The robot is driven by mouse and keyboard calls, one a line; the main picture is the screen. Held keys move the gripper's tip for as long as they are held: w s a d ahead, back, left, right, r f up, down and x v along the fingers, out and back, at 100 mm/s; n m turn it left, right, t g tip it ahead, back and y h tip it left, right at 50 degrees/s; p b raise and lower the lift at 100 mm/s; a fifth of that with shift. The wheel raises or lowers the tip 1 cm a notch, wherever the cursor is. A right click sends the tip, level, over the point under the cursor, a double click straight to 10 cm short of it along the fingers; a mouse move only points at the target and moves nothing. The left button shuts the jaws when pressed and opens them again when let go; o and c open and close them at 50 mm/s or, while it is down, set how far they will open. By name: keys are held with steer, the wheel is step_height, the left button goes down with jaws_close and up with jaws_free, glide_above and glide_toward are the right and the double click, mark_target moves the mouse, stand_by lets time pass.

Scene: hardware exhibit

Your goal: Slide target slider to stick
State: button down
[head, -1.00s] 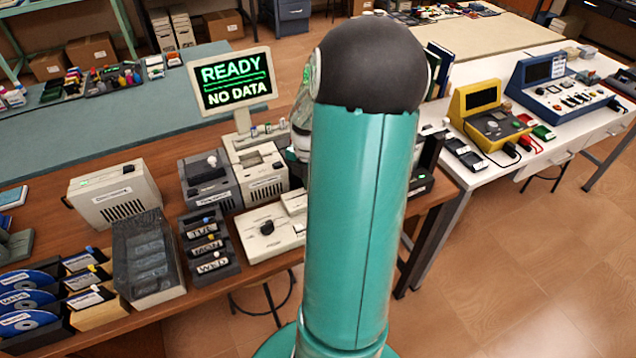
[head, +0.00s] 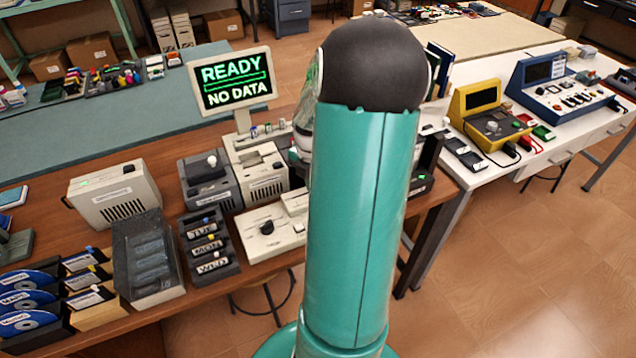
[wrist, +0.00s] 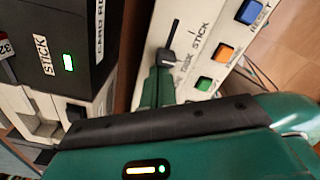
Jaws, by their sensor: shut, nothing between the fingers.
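The slider is on a cream panel in the wrist view. Its dark knob (wrist: 166,57) sits at the lower end of a black slot (wrist: 174,30), beside a partly hidden label. The printed word STICK (wrist: 200,36) is beside the slot's upper part. My gripper (wrist: 157,82) is shut and empty, its tip just below the knob. I cannot tell whether it touches the knob. In the head view my arm hides the gripper and the slider panel.
Blue, orange and green buttons (wrist: 227,54) line the panel's right. A dark box marked STICK (wrist: 70,30), with a green light, stands left. In the head view a monitor (head: 232,82) reads READY, NO DATA, and a white table (head: 560,125) holds consoles.

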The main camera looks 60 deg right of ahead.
steer(key=shift+s+d, duration=0.35)
steer(key=shift+d, duration=0.25)
steer(key=shift+s+d, duration=0.35)
steer(key=shift+d, duration=0.25)
stand_by(0.3)
steer(key=shift+w+a, duration=0.1)
steer(key=shift+a, duration=0.1)
stand_by(0.4)
steer(key=shift+r, duration=3.5)
